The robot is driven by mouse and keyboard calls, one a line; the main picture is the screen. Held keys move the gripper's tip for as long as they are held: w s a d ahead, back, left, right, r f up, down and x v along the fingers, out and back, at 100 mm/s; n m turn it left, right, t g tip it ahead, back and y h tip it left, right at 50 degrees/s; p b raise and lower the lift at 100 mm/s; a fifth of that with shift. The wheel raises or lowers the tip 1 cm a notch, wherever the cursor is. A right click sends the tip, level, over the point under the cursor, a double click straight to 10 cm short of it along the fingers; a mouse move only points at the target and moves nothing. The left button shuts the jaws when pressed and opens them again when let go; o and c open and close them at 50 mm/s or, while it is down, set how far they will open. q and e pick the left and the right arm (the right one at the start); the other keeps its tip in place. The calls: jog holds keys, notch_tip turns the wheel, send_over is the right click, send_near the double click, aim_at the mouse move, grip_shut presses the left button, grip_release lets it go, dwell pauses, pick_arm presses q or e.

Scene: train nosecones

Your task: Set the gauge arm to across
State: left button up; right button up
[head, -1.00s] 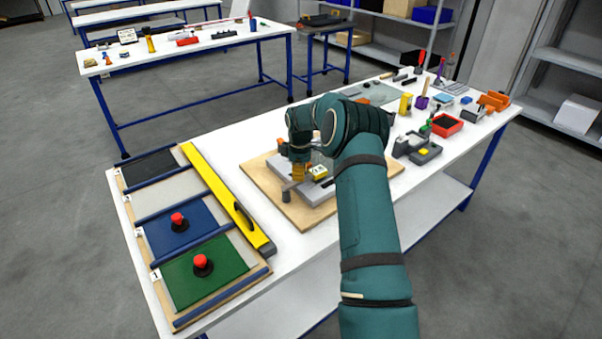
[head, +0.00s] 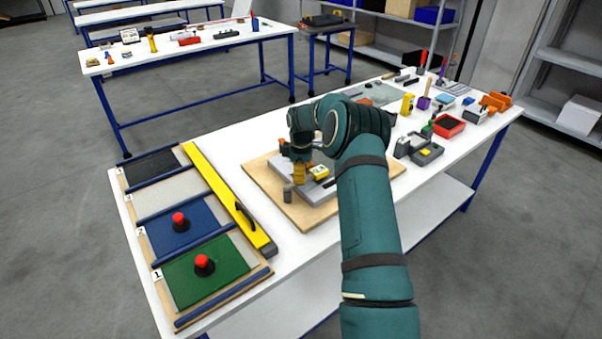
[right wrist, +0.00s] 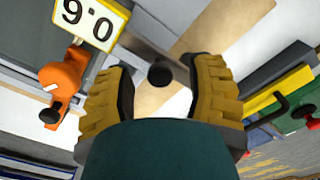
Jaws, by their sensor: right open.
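The gauge stands on a grey base plate (head: 318,192) on a wooden board (head: 300,218). My right gripper (head: 298,180) is over the plate, pointing down. In the right wrist view its yellow-backed fingers (right wrist: 160,88) are open on either side of a black round knob (right wrist: 159,74), with gaps at both sides. A grey bar (right wrist: 138,55) by the knob looks like the gauge arm; its full length is hidden. My left gripper is out of view.
A short grey post (head: 288,195) stands by the plate's near left corner. An orange part (right wrist: 62,78) with a black knob is left of the fingers. A yellow level (head: 228,197) and a panel with red buttons (head: 203,262) lie to the left.

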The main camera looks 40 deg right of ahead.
notch_tip(320, 180, up, 12)
dwell(0.5)
jog(key=shift+f, duration=0.1)
dwell(0.4)
